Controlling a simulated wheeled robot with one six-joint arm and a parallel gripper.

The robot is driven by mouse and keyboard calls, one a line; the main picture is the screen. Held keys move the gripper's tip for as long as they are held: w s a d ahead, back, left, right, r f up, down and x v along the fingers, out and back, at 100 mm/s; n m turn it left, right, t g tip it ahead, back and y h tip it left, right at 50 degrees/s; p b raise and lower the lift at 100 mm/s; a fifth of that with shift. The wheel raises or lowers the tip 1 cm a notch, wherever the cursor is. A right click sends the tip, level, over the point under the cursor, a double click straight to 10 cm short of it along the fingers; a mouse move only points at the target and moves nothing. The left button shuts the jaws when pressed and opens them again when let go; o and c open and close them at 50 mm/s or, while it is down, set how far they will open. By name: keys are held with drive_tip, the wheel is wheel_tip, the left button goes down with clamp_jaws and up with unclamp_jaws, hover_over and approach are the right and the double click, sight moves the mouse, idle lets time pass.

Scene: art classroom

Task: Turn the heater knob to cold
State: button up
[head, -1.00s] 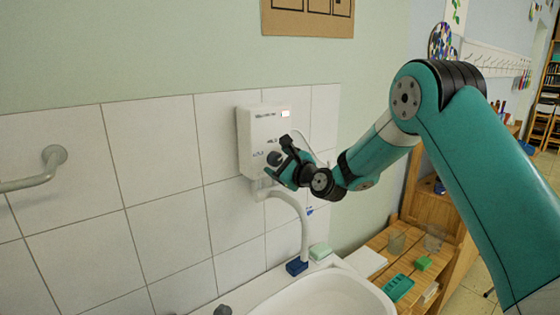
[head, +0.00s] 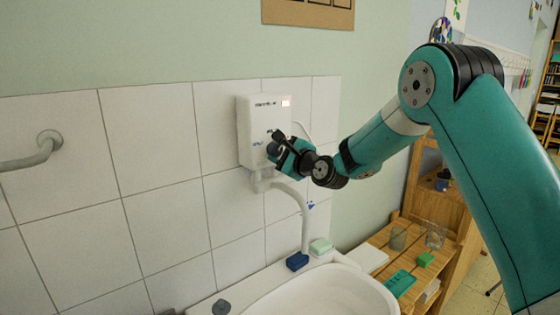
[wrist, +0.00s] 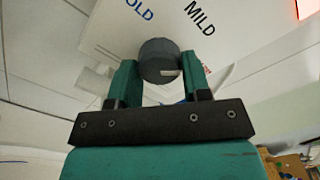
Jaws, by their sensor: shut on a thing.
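The heater (head: 255,110) is a white box on the tiled wall above the sink. Its dark round knob (head: 270,150) is low on the front, partly covered by my gripper (head: 277,146). In the wrist view the grey knob (wrist: 158,52) sits between the two teal fingers of my gripper (wrist: 160,72), which is shut on it. A light mark shows on the knob's lower right side. Blue lettering ending in "OLD" is above left of the knob and black "MILD" above right. Red lettering at right is mostly hidden behind a finger.
A white pipe (head: 303,215) runs from the heater down toward the sink (head: 330,290). A blue block (head: 297,261) and a green-and-white block (head: 321,246) lie on the sink's back edge. A wooden shelf (head: 385,245) stands at right. A grab rail (head: 30,157) is at left.

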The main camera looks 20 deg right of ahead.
drive_tip(key=n+b, duration=0.4)
drive_tip(key=b, duration=0.1)
drive_tip(key=n+b, duration=0.2)
drive_tip(key=shift+f+n+b, duration=0.3)
drive_tip(key=shift+f+b, duration=0.05)
drive_tip(key=n+b, duration=0.4)
drive_tip(key=b, duration=0.1)
drive_tip(key=shift+r+n, duration=0.1)
drive_tip(key=shift+n, duration=0.2)
drive_tip(key=n+b, duration=0.5)
drive_tip(key=b, duration=0.1)
drive_tip(key=shift+a+r+n+b, duration=0.1)
drive_tip(key=shift+r+n+b, duration=0.05)
drive_tip(key=shift+n+b, duration=0.9)
drive_tip(key=shift+r+n+b, duration=0.15)
drive_tip(key=shift+n+b, duration=0.65)
drive_tip(key=shift+n, duration=0.45)
drive_tip(key=o, duration=0.9)
drive_tip(key=shift+o, duration=0.2)
drive_tip(key=shift+r, duration=0.1)
